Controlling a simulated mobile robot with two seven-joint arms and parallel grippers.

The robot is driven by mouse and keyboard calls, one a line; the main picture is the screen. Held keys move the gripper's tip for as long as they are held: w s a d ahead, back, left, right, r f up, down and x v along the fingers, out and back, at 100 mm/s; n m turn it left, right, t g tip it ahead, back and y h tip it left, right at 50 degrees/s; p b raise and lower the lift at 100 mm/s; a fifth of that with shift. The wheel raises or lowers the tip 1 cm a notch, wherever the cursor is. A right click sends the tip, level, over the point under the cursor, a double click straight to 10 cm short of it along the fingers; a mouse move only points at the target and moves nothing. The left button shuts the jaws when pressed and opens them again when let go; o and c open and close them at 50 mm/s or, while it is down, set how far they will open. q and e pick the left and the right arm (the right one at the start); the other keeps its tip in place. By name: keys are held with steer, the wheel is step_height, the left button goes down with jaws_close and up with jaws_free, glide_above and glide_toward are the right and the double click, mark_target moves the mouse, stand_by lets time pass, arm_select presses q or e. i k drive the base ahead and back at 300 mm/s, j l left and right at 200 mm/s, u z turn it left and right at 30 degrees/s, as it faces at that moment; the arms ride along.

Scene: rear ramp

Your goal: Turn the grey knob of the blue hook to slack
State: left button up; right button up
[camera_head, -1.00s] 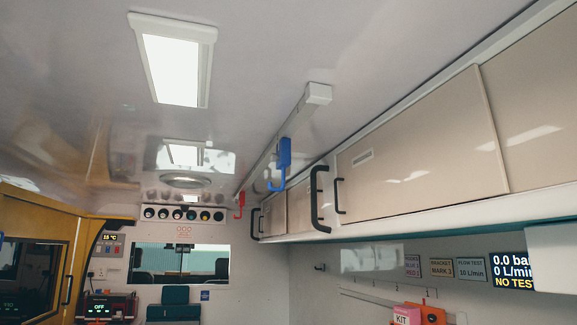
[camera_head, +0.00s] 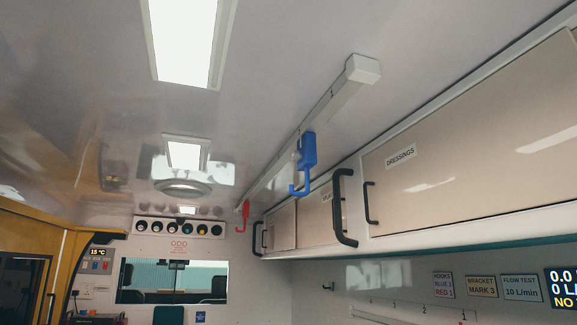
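The blue hook (camera_head: 308,152) hangs from a white ceiling rail (camera_head: 318,112), right of the picture's middle, its curved end pointing down and left. A small pale grey shape (camera_head: 296,156) shows at the left side of its body and may be the grey knob; it is too small to tell how it is turned. Neither of my grippers shows in this view.
A red hook (camera_head: 243,212) hangs farther along the rail. Overhead lockers (camera_head: 475,130) with black handles run along the right, one labelled DRESSINGS. A black grab handle (camera_head: 342,207) stands out near the blue hook. A sign (camera_head: 443,285) reads HOOKS BLUE 1, RED 1.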

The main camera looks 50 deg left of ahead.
mark_target(296, 156)
steer(key=j, duration=0.45)
steer(key=i+j, duration=0.15)
steer(key=j, duration=0.75)
steer(key=i+z, duration=0.05)
steer(key=i, duration=0.05)
